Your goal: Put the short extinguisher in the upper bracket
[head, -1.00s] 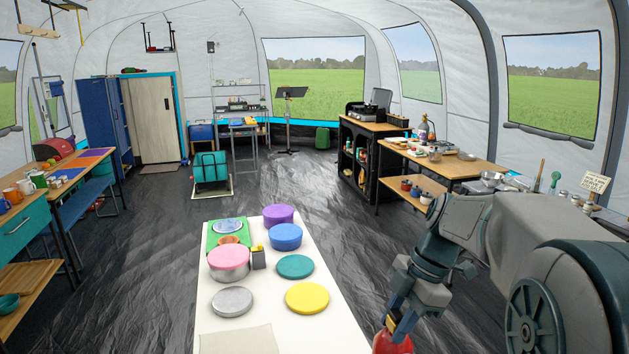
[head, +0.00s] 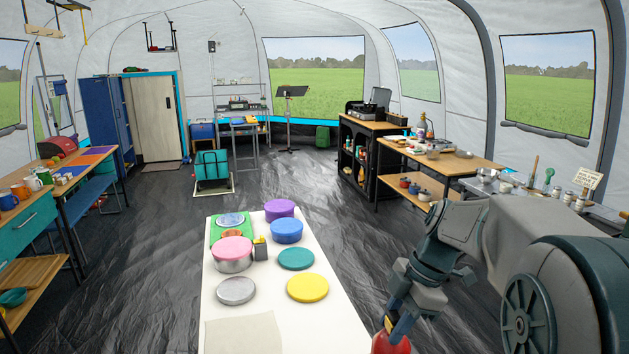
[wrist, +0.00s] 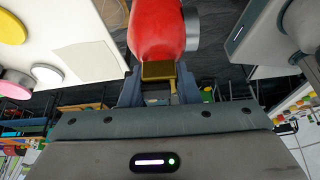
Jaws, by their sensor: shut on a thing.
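The red extinguisher (head: 393,343) shows at the bottom edge of the head view, held below my gripper (head: 395,320). In the wrist view the red extinguisher body (wrist: 158,28) is at the top centre, with a yellowish block-like part (wrist: 158,70) between the jaws of my gripper (wrist: 158,88). My gripper is shut on it. The extinguisher's lower end is cut off in both views. No bracket can be made out in either view.
A white table (head: 337,325) with several round coloured lids and tins stands just left of my arm. Wooden tables (head: 470,162) stand at the right, and a teal-fronted bench (head: 25,235) at the left. Dark open floor (head: 165,250) lies between them.

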